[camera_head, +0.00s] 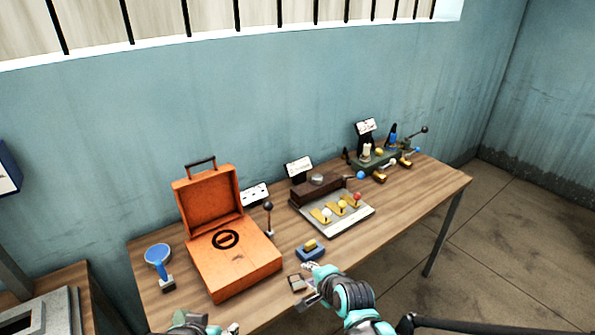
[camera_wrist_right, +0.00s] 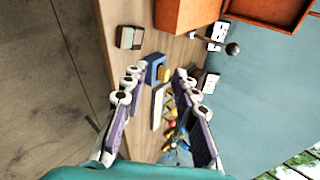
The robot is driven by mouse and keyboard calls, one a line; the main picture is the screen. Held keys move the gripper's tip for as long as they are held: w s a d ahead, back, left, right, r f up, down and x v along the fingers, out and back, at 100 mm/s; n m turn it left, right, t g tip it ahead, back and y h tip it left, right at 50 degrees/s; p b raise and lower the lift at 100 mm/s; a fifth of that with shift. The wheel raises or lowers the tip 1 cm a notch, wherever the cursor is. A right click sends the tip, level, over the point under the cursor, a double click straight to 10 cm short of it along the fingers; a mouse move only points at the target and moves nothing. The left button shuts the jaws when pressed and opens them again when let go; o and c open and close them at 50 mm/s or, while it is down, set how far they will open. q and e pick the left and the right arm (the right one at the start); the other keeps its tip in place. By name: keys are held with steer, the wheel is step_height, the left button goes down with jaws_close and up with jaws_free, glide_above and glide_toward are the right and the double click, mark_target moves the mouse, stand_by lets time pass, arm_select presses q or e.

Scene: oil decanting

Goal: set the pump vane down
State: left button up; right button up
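A small flat grey-and-brown piece (camera_head: 297,283) lies on the table near its front edge; it also shows in the right wrist view (camera_wrist_right: 130,37). I cannot tell for sure whether it is the pump vane. My right gripper (camera_head: 312,285) is just right of it in the head view. In the wrist view its fingers (camera_wrist_right: 158,78) are spread apart, with nothing held between them. Beyond the fingertips is a blue block with a yellow top (camera_wrist_right: 155,70), also in the head view (camera_head: 311,251). My left gripper (camera_head: 208,328) is cut off at the bottom edge, its opening unclear.
An open orange case (camera_head: 240,268) stands left of the blue block on the wooden table (camera_head: 408,205). A grey tray with yellow pieces and coloured knobs (camera_head: 350,222) is behind right. A green fixture (camera_head: 378,160) stands at the far right. The table's right front is clear.

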steer(key=s+d+n+g+h+b, duration=0.1)
steer(key=s+d+n+h+b, duration=0.1)
steer(key=s+d+n, duration=0.4)
steer(key=s+d+r+n+g+h+b, duration=0.1)
steer(key=s+d+n+h+b, duration=0.1)
steer(key=s+d+n, duration=0.5)
steer(key=s+d, duration=0.1)
steer(key=s, duration=0.4)
steer(key=shift+s+d+r, duration=0.2)
steer(key=shift+s+r, duration=0.05)
steer(key=shift+s, duration=0.15)
